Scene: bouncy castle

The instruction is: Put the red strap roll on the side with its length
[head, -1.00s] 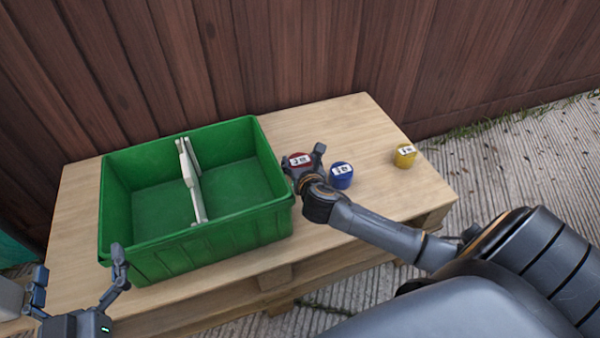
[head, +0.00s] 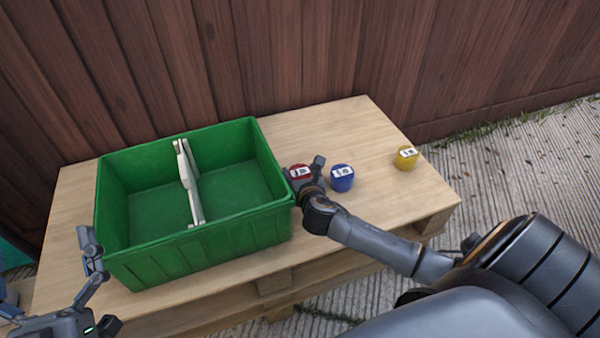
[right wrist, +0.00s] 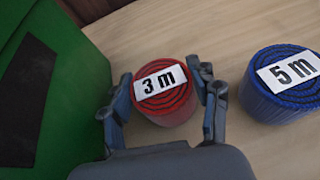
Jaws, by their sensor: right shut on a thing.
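The red strap roll (head: 298,171) stands on the pallet just right of the green crate (head: 200,236). Its white label reads "3 m" in the right wrist view (right wrist: 162,104). My right gripper (right wrist: 166,100) has one finger on each side of the roll and is shut on it. In the head view this gripper (head: 304,178) partly hides the roll. A white divider (head: 188,182) splits the crate into a left and a right compartment, both empty where I can see. My left gripper (head: 48,268) is open and empty at the crate's front left.
A blue roll (head: 342,178) labelled "5 m" stands close to the right of my right gripper. A yellow roll (head: 406,158) stands near the right edge of the pallet (head: 345,122). A dark patch shows on the crate (right wrist: 25,95). A wooden fence (head: 290,50) stands behind.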

